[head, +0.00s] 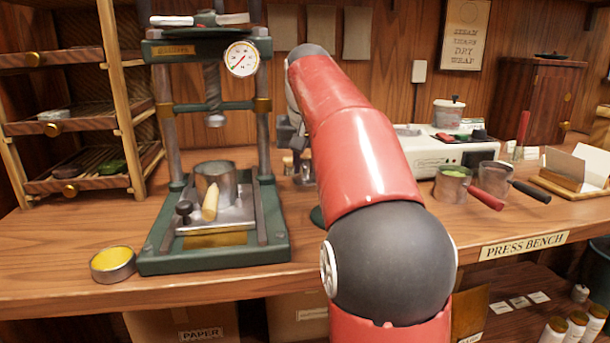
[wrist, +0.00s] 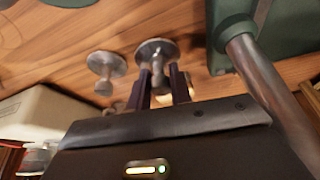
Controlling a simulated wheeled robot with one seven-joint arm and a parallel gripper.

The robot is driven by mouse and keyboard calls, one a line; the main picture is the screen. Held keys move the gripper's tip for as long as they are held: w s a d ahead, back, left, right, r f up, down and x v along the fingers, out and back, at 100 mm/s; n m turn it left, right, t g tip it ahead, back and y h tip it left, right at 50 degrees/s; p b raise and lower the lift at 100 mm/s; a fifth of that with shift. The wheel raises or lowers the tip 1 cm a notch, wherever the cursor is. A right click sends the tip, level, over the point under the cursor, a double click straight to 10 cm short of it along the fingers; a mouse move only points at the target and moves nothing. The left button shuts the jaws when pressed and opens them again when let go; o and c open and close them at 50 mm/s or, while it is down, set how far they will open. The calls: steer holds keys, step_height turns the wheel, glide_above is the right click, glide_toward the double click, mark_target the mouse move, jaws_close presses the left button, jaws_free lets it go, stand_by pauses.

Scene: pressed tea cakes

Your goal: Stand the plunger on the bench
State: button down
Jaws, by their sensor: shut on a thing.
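In the wrist view my gripper (wrist: 162,88) is shut on a metal plunger (wrist: 156,48), with its two dark fingers on either side of the stem. The plunger has a wide round disc, which points away from the wrist toward the wooden bench (wrist: 75,30). I cannot tell whether the disc touches the bench. A similar metal piece (wrist: 106,64) with a disc and a knob is just left of it, apart from my fingers. In the head view my red arm hides most of the gripper and the plunger; the bench (head: 60,240) shows on both sides.
A green press (head: 215,262) with a gauge stands left of my arm, a metal cylinder (head: 214,183) on its bed. A tin of yellow stuff (head: 113,265) is at the front left. A white appliance (head: 430,150) and metal pots (head: 452,186) stand to the right.

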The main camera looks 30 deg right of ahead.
steer(key=shift+f+b, duration=0.5)
steer(key=shift+f, duration=0.45)
steer(key=c, duration=1.3)
jaws_free()
steer(key=shift+o, duration=0.2)
steer(key=shift+r, duration=0.15)
steer(key=p+v, duration=0.3)
steer(key=v, duration=0.9)
steer(key=shift+p, duration=0.4)
steer(key=shift+s, duration=0.15)
